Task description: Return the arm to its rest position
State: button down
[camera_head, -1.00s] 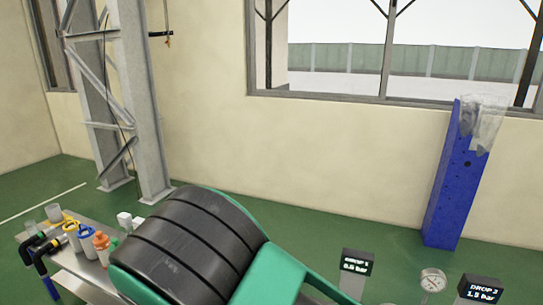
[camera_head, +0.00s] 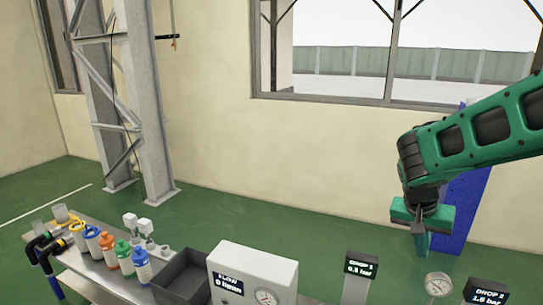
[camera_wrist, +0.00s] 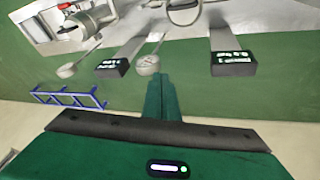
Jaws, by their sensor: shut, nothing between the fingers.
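My green arm reaches in from the right edge of the head view. My gripper (camera_head: 420,245) hangs down in front of the blue column, above the floor and beyond the gauges. In the wrist view my gripper (camera_wrist: 161,85) shows its two green fingers pressed together, shut and empty. Nothing touches the fingers.
A bench (camera_head: 90,275) at lower left carries several bottles, a dark bin (camera_head: 182,278) and a white flow box (camera_head: 252,272). Display posts (camera_head: 360,265) and a round gauge (camera_head: 437,284) stand at lower right. A blue column (camera_head: 468,205) stands behind my gripper. The middle floor is clear.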

jog(key=s+d+r+n+g+y, duration=0.1)
jog(key=s+y, duration=0.3)
jog(key=s, duration=2.1)
jog(key=shift+d+r+n+g, duration=0.3)
jog(key=shift+d+r+n, duration=0.1)
jog(key=shift+d, duration=0.3)
